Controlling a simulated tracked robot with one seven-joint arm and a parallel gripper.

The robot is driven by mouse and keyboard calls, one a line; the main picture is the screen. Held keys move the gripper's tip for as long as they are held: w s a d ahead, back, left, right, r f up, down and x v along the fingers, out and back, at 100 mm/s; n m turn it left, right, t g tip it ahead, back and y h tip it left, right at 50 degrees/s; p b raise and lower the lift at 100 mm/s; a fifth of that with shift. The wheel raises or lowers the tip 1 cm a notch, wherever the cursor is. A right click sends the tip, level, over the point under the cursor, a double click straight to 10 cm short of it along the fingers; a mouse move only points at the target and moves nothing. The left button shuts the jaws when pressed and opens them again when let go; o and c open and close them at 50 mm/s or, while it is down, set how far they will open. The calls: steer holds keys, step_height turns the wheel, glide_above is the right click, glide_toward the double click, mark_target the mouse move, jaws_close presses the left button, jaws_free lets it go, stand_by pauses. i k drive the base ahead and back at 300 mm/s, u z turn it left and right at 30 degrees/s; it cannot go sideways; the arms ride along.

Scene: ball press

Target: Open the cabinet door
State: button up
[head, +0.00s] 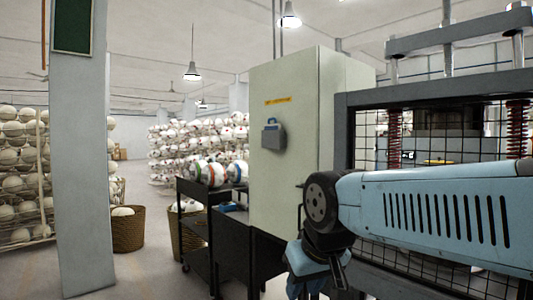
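The cabinet (288,75) is tall, pale grey-green and stands in the middle of the head view. Its front face looks closed and carries a yellow label (278,100). A blue-grey box-like fitting (273,136) sits on the face below the label. A small dark part shows near the face's right edge, just left of my arm; I cannot tell if it is a handle. My gripper (322,279) is low in front of the cabinet's lower right, beneath my blue arm. It appears apart from the door. Its fingertips are partly hidden, and I see nothing held.
A press with a dark frame (440,93) and wire mesh stands right of the cabinet. A black cart (194,190) with balls is at its left. A pillar (80,170), wicker baskets (128,233) and ball racks are farther left.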

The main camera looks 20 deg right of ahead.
mark_target(285, 88)
steer(key=k, duration=1.25)
steer(key=z, duration=0.25)
steer(key=i, duration=1.7)
steer(key=u, duration=0.75)
